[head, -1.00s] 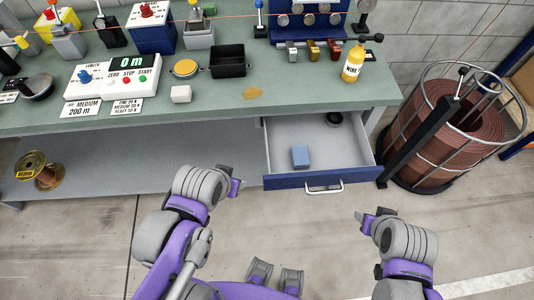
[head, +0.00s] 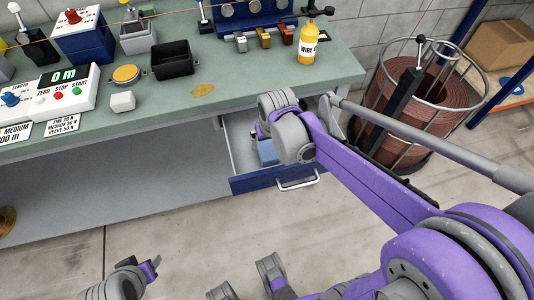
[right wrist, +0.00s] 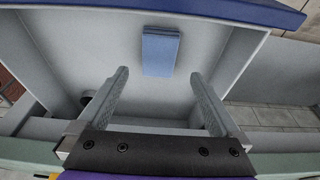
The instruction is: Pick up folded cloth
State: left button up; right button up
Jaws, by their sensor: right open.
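The folded cloth (right wrist: 161,52) is a blue rectangular pad lying flat on the floor of the open drawer (head: 275,182). In the head view, part of the cloth (head: 267,152) shows beside my right wrist. My right gripper (right wrist: 159,73) is open and empty over the drawer, its two fingers apart, with the cloth beyond and between the fingertips in the right wrist view. In the head view my right arm hides most of that gripper and part of the drawer. My left gripper (head: 152,267) is at the lower left, away from the drawer; its jaw opening is unclear.
The drawer's blue front and handle (head: 298,180) stick out below the green workbench (head: 170,118). A dark round object (right wrist: 87,97) lies in the drawer. A yellow bottle (head: 307,45) stands near the bench edge. A wire basket with a brown coil (head: 400,95) stands at right.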

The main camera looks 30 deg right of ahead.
aim_at(268, 151)
jog(key=shift+b+x, duration=0.65)
jog(key=shift+x, duration=2.6)
jog(key=shift+f, duration=0.25)
jog(key=c, duration=1.3)
jog(key=shift+r, duration=0.3)
notch_tip(268, 151, up, 10)
jog(key=shift+p, duration=1.05)
